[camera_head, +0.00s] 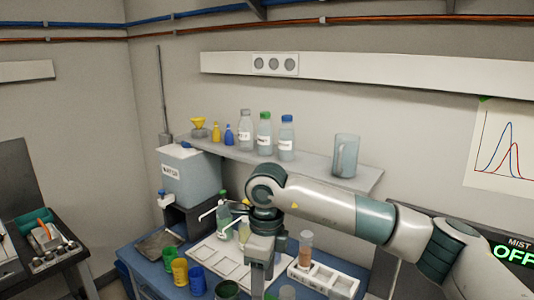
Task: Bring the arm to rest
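My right arm (340,210) reaches in from the right across the bench. Its wrist bends down, and the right gripper (262,280) points down over the front of the bench, between the white tray and the white rack. The fingers are small and partly run together with things behind them, so I cannot tell whether they are open or shut. No held object can be made out. My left gripper is not in view.
The blue bench (140,262) holds a white tray (215,262), a white rack (335,281) with a brown-filled vial (305,248), and green (170,259), yellow (180,271) and blue (197,279) cups. A water tank (190,180) stands behind. A shelf (310,168) carries several bottles and a beaker (345,156).

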